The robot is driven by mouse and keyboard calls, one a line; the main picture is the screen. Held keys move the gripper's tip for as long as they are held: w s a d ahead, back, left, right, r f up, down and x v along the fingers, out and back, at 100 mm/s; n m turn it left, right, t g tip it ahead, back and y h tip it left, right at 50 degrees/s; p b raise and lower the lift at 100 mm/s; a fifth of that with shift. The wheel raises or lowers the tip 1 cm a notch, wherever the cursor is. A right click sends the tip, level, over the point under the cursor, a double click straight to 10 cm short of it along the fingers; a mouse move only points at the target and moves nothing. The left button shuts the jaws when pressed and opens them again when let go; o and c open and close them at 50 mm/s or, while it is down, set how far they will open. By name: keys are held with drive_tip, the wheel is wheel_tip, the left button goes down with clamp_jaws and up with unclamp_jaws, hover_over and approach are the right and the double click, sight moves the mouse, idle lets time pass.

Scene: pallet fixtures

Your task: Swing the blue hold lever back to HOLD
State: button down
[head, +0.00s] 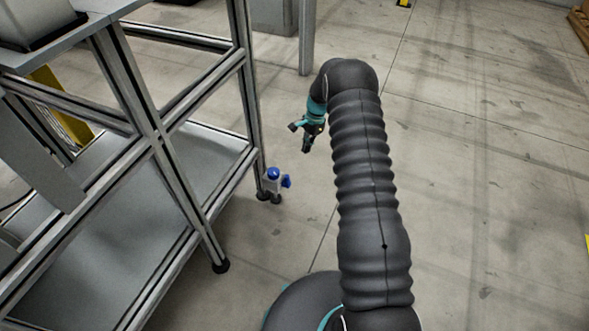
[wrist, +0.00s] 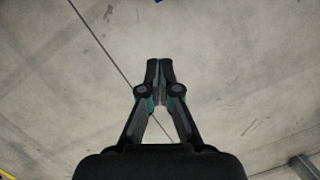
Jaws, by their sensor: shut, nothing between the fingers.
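The blue hold lever (head: 287,181) shows in the head view on a small grey fixture with a blue round cap (head: 273,173), low by the foot of the metal frame. Which way the lever is set cannot be read at this size. My gripper (head: 306,150) is above and to the right of the fixture, apart from it, pointing down. In the wrist view my gripper (wrist: 159,62) has its fingertips together with nothing between them, over bare floor. A small blue piece (wrist: 160,1) shows at the top edge there, mostly cut off.
A metal frame (head: 160,140) with a lower shelf (head: 110,260) stands on the left, its post close to the fixture. Another post (head: 307,40) rises behind. The concrete floor (head: 480,160) to the right is clear.

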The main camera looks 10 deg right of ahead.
sight(286, 181)
drive_tip(key=s+a+f, duration=0.3)
drive_tip(key=a+f, duration=0.2)
drive_tip(key=f, duration=0.4)
drive_tip(key=shift+a+f, duration=0.3)
drive_tip(key=shift+a, duration=0.05)
drive_tip(key=shift+d, duration=0.1)
